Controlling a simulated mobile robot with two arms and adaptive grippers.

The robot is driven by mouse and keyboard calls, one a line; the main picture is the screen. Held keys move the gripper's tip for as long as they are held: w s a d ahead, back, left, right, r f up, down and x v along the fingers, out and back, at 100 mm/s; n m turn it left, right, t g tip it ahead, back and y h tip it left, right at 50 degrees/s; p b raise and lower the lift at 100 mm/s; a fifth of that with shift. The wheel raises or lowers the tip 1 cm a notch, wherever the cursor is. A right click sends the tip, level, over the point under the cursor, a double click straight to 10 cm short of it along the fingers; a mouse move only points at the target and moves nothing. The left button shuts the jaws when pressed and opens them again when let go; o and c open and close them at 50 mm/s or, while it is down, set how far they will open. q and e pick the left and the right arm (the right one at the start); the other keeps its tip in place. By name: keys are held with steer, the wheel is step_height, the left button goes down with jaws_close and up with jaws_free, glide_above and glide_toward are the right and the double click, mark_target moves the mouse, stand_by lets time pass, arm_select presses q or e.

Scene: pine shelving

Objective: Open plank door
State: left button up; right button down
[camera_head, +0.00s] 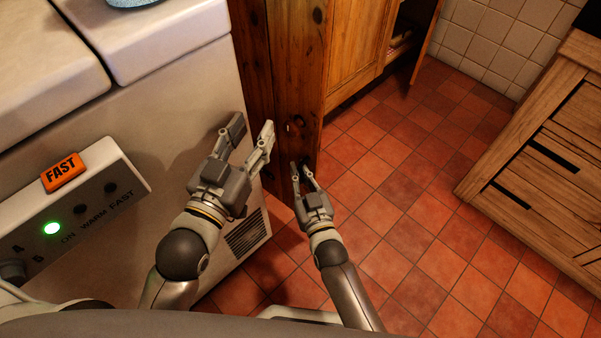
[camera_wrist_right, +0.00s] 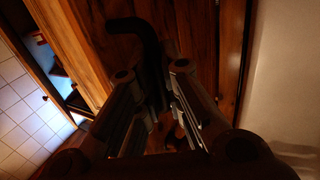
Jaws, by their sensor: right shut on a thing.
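The plank door (camera_head: 290,60) is brown, knotted wood, standing between the white appliance and a wooden cupboard. A black bent handle (camera_wrist_right: 150,40) shows against the planks (camera_wrist_right: 190,35) in the right wrist view. My right gripper (camera_head: 300,167) is low at the door, shut on the handle, and its fingers (camera_wrist_right: 153,78) flank the handle's lower part. The exact contact is dark and partly hidden by the fingers. My left gripper (camera_head: 252,127) is open and empty, in front of the white appliance's side, left of the right gripper.
The white appliance (camera_head: 190,85) with a lit green light and an orange FAST tag fills the left. A cupboard (camera_head: 355,45) stands behind, with a door ajar (camera_head: 428,40) at its right. A wooden drawer unit (camera_head: 540,150) stands at right. The red tiled floor (camera_head: 410,190) between is clear.

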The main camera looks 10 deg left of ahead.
steer(key=shift+r, duration=0.1)
steer(key=c, duration=1.5)
jaws_free()
steer(key=shift+c, duration=0.2)
steer(key=shift+s, duration=0.25)
steer(key=v, duration=1.1)
steer(key=shift+s, duration=0.2)
steer(key=shift+d, duration=0.2)
